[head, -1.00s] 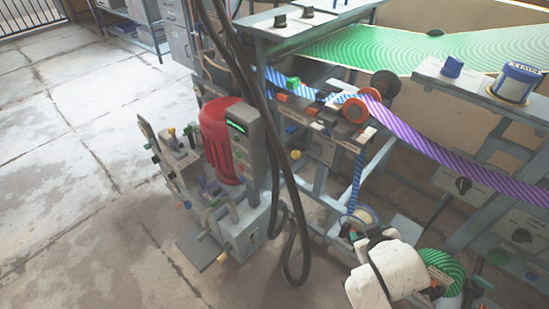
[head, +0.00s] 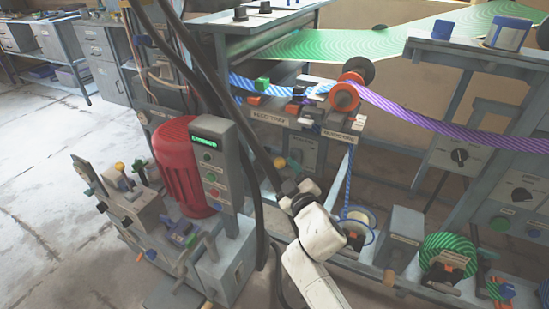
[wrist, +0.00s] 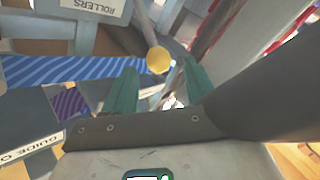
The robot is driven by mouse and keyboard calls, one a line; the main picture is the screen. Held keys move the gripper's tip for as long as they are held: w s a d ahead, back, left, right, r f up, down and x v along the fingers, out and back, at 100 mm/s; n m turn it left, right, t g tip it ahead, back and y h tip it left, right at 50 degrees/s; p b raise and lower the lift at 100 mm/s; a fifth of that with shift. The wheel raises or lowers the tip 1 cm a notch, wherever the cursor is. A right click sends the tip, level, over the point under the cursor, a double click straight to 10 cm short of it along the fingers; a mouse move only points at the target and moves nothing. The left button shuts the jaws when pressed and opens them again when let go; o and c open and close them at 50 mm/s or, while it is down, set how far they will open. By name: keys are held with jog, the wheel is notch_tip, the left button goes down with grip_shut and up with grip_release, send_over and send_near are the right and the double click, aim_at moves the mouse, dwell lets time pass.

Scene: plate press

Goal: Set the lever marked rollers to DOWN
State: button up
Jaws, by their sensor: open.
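In the wrist view a label reading ROLLERS (wrist: 92,8) shows upside down at the top. A lever with a round yellow knob (wrist: 159,60) on a grey stem is just below and right of it. My gripper (wrist: 158,68) is open, its two green fingers on either side of the knob in the picture. I cannot tell whether they touch it. In the head view my gripper (head: 291,187) is dark and small, below the labelled plates of the press.
A blue striped web (wrist: 65,70) runs close to the gripper; a GUIDE label (wrist: 30,143) is at lower left. In the head view, a red motor (head: 182,168), black hanging cables (head: 255,210) and an orange roller (head: 344,97) stand near the arm. Floor at left is clear.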

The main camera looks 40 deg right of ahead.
jog(key=x, duration=0.6)
jog(key=shift+w+d, duration=0.15)
jog(key=shift+w, duration=0.1)
jog(key=shift+c, duration=0.2)
grip_shut()
